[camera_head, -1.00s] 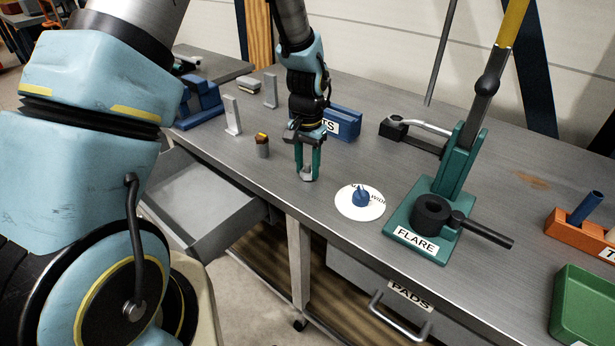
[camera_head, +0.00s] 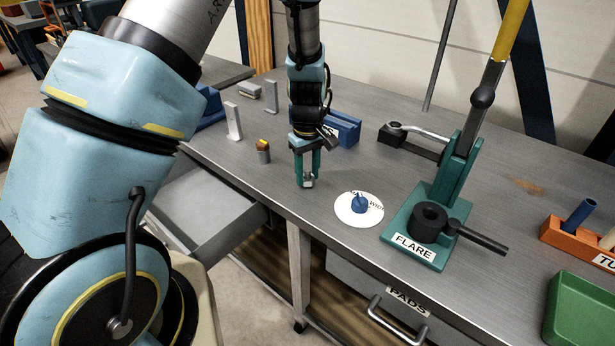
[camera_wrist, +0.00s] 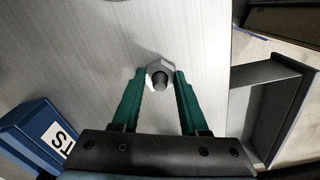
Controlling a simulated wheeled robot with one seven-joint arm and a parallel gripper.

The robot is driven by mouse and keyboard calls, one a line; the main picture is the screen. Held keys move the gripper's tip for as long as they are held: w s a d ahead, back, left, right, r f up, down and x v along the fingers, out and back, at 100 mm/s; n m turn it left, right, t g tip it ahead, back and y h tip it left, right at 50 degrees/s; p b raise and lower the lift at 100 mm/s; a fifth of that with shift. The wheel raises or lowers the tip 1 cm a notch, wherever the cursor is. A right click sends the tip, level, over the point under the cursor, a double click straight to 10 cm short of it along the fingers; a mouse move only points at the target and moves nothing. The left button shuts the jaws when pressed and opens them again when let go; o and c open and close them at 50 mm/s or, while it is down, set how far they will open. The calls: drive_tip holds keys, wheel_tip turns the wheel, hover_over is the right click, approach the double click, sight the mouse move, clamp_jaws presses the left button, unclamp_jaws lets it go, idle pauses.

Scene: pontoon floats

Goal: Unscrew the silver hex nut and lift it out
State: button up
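The silver hex nut (camera_wrist: 152,66) shows in the wrist view with a dark round stud (camera_wrist: 160,82) at its middle. How far the nut sits above the bench is hard to tell.
A white disc (camera_head: 344,211) with a blue knob (camera_head: 360,204) lies right of my gripper. The green FLARE press (camera_head: 392,233) stands farther right. A small brass-topped cylinder (camera_head: 263,152) and a blue block (camera_head: 345,130) are nearby. An open drawer (camera_head: 235,228) juts out front left.

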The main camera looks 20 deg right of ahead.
drive_tip(key=o, duration=0.3)
drive_tip(key=shift+r+p, duration=1.3)
drive_tip(key=shift+r, duration=1.7)
